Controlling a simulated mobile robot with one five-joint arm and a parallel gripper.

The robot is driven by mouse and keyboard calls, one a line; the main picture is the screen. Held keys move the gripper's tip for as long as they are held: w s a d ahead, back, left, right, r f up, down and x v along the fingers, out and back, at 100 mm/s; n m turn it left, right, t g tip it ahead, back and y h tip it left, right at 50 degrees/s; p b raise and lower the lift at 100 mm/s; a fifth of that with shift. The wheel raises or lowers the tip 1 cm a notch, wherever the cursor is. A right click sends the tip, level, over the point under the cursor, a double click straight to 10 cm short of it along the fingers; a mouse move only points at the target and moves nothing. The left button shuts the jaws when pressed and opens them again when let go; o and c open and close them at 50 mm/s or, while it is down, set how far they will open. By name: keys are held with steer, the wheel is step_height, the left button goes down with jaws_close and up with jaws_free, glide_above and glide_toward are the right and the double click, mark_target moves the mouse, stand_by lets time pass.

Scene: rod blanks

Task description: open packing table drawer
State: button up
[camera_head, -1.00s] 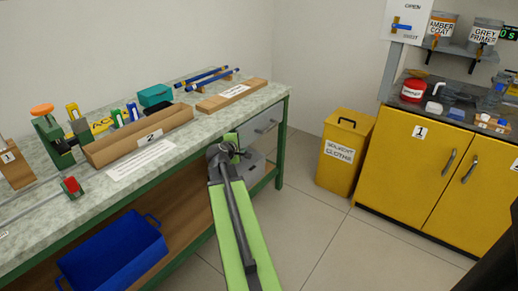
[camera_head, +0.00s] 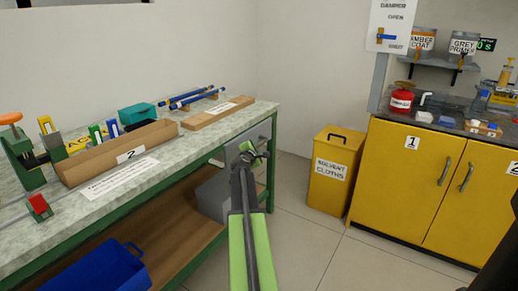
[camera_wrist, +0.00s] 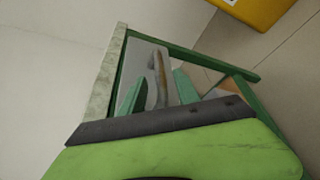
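The packing table (camera_head: 190,126) has a pale speckled top and a green frame. Its grey drawer (camera_head: 263,131) sits under the top at the right end and looks closed. In the wrist view the drawer front (camera_wrist: 134,62) shows with its curved metal handle (camera_wrist: 158,70). My gripper (camera_head: 252,153) is at the drawer front and hides the handle in the head view. In the wrist view my gripper (camera_wrist: 162,88) is open, one green finger on each side of the handle. I cannot tell whether the fingers touch it.
A grey box (camera_head: 213,196) stands on the table's lower shelf, and a blue bin (camera_head: 95,268) is at the left. A yellow solvent-cloths bin (camera_head: 333,175) and yellow cabinet (camera_head: 405,185) stand to the right. Floor between is clear.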

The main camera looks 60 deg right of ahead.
mark_target(259, 146)
steer(key=x, duration=0.5)
steer(key=shift+w+d+b, duration=0.15)
steer(key=shift+d+b, duration=0.25)
steer(key=shift+c, duration=0.4)
jaws_close()
stand_by(0.5)
